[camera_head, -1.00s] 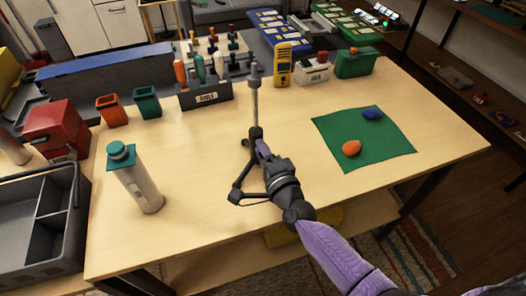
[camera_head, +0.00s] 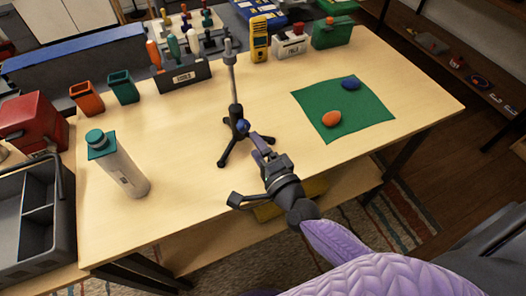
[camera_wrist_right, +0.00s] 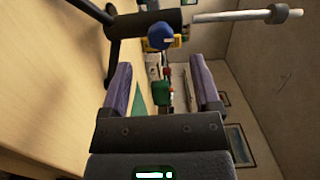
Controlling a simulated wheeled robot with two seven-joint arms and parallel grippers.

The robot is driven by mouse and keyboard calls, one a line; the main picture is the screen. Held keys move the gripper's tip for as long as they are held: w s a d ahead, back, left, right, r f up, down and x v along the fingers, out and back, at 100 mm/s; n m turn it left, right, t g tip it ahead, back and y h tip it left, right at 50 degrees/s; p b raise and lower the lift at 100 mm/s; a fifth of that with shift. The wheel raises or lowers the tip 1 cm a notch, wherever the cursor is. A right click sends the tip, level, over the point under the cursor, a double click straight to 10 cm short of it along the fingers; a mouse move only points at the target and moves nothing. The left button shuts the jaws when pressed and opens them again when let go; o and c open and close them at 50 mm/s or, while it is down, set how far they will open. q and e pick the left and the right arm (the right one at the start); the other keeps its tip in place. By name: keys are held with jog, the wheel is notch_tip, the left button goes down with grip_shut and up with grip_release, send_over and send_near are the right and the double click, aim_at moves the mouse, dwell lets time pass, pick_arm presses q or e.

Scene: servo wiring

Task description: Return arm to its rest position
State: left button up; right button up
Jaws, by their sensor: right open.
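My right gripper (camera_head: 258,150) is open and empty in the head view, just on the near side of a small tripod stand (camera_head: 233,85) with a tall grey post. In the right wrist view its two purple-grey fingers (camera_wrist_right: 161,88) stand apart with nothing between them. The stand's blue knob (camera_head: 243,126) also shows just beyond the fingertips in the wrist view (camera_wrist_right: 160,37). The stand is upright on the table and apart from the fingers. My purple right arm reaches in from the lower right. My left gripper is out of view.
The wooden table (camera_head: 190,215) is clear at its front. A white bottle (camera_head: 122,170) stands to the left, beside a grey bin (camera_head: 62,215). A green mat (camera_head: 365,115) holds an orange and a blue piece. Tool racks and a yellow meter (camera_head: 259,40) line the back.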

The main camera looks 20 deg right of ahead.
jog(key=s, duration=0.3)
jog(key=shift+s+d, duration=0.25)
jog(key=shift+s, duration=0.1)
